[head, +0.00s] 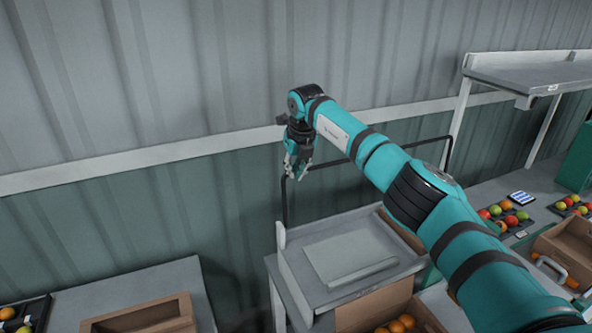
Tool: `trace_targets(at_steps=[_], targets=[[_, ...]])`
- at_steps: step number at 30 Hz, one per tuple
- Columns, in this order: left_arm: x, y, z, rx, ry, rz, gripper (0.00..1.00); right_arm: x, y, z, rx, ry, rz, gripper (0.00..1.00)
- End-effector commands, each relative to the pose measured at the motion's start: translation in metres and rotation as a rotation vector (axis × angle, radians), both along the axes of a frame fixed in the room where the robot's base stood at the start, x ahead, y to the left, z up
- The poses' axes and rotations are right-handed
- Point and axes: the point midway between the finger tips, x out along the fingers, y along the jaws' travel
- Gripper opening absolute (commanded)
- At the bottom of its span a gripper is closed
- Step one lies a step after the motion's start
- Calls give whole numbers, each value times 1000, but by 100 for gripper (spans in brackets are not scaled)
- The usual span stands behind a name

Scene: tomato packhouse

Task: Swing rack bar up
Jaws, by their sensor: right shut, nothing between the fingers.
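The rack bar (285,205) is a thin black frame at the rack on the right of centre. Its two side legs stand up, and its top rail runs from near my gripper to the far right end, partly hidden behind my right arm. My right gripper (295,171) is shut and points down at the bar's left top corner. I cannot tell whether the fingers touch the bar. The rack's grey top shelf (300,285) holds a flat grey panel (350,253). My left gripper is out of view.
A cardboard box (375,305) and oranges (396,326) are below the rack shelf. A grey table with a cardboard box (145,314) stands at lower left. Fruit trays (505,215) and a raised shelf (530,70) are at right. A corrugated wall (180,70) is close behind.

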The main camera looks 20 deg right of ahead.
Motion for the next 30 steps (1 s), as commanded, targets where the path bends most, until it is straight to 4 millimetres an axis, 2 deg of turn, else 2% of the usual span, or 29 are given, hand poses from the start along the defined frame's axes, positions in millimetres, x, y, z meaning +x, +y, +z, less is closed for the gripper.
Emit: trace_targets(at_steps=[6, 13, 17, 24, 30], targets=[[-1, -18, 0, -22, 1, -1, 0, 0, 0, 0, 0, 0, 1, 0], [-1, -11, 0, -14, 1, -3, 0, -2, 0, 8, 1, -2, 0, 0], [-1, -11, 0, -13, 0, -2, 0, -8, -1, 29, 1, -4, 2, 0], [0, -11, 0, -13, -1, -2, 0, -24, -2, 79, -1, -4, 1, 0], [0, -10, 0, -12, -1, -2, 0, -33, -2, 106, 0, -2, 1, 0]])
